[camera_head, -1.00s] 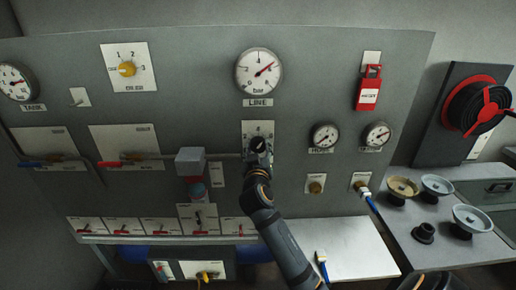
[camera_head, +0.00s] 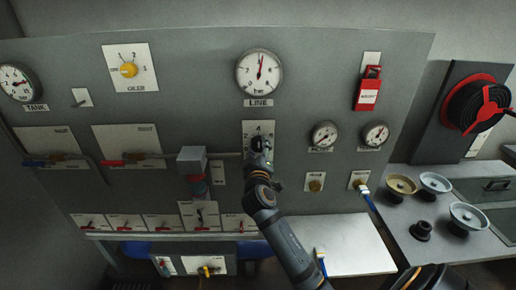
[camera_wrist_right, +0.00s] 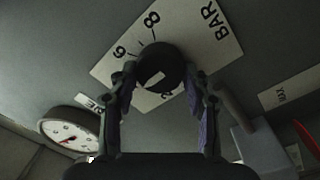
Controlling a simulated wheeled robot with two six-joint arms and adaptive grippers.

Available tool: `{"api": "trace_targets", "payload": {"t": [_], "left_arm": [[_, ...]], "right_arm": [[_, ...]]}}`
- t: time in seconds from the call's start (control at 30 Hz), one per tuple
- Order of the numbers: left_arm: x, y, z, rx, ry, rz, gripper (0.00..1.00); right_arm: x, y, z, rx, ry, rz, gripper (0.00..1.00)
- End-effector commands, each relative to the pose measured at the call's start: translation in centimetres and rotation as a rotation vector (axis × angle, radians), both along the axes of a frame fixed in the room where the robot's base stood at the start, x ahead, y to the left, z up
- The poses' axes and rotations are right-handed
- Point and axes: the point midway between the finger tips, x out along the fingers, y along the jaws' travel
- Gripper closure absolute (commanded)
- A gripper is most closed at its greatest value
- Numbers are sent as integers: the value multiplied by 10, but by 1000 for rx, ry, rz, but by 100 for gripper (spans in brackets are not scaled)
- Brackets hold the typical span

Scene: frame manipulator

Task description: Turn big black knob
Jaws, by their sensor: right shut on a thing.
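The big black knob (camera_wrist_right: 160,68) sits on a white plate (camera_wrist_right: 215,48) with numbers and the word BAR in the right wrist view. In the head view the same knob (camera_head: 257,144) is partly hidden by my right gripper (camera_head: 258,158), below the LINE gauge (camera_head: 260,73). In the right wrist view my right gripper (camera_wrist_right: 160,95) has a finger on either side of the knob and is shut on it. A pale mark shows on the knob's face. The LINE gauge needle points nearly straight up. My left gripper is not in view.
A grey box-shaped part (camera_head: 191,160) on a pipe stands just left of my right gripper.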

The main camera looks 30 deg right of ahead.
Motion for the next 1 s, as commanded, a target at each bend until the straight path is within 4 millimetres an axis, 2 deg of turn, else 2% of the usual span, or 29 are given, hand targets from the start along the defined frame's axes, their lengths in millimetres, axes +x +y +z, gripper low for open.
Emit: {"api": "trace_targets", "payload": {"t": [0.37,0.4,0.53,0.87,1.0], "left_arm": [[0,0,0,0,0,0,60],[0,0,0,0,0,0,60],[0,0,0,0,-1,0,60],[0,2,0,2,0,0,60],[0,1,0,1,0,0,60]], "right_arm": [[0,0,-1,-1,3,-1,83],[0,0,-1,-1,3,-1,46],[0,0,-1,-1,2,0,29],[-2,1,-1,0,2,0,28],[-18,12,-3,4,1,1,28]]}}
